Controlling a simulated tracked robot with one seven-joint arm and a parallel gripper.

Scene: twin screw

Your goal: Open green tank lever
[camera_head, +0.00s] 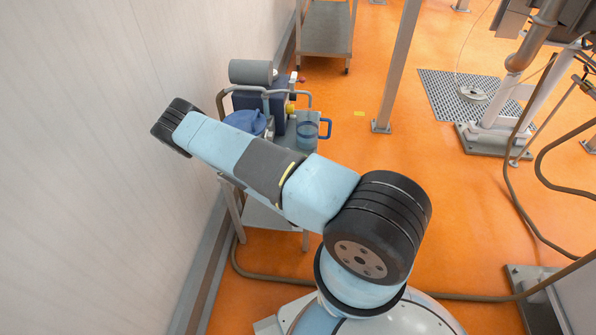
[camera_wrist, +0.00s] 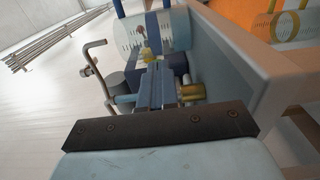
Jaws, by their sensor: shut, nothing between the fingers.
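In the wrist view, my gripper's two grey-blue fingers (camera_wrist: 154,88) lie side by side, shut with nothing between them. They point toward a dark blue unit with brass-yellow fittings (camera_wrist: 192,91). I cannot tell whether they touch it. No green tank or green lever can be made out in either view. In the head view, my arm reaches left over a small cart and hides my gripper. The dark blue unit (camera_head: 275,107) stands on the cart, with a small red part (camera_head: 301,80) and a yellow part (camera_head: 290,109).
A clear jug with a blue handle (camera_head: 308,130) stands at the cart's right side. A grey cylinder (camera_head: 250,72) sits at the back. The pale wall (camera_head: 110,170) is close on the left. Orange floor (camera_head: 370,75) is open to the right, with a post (camera_head: 398,65).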

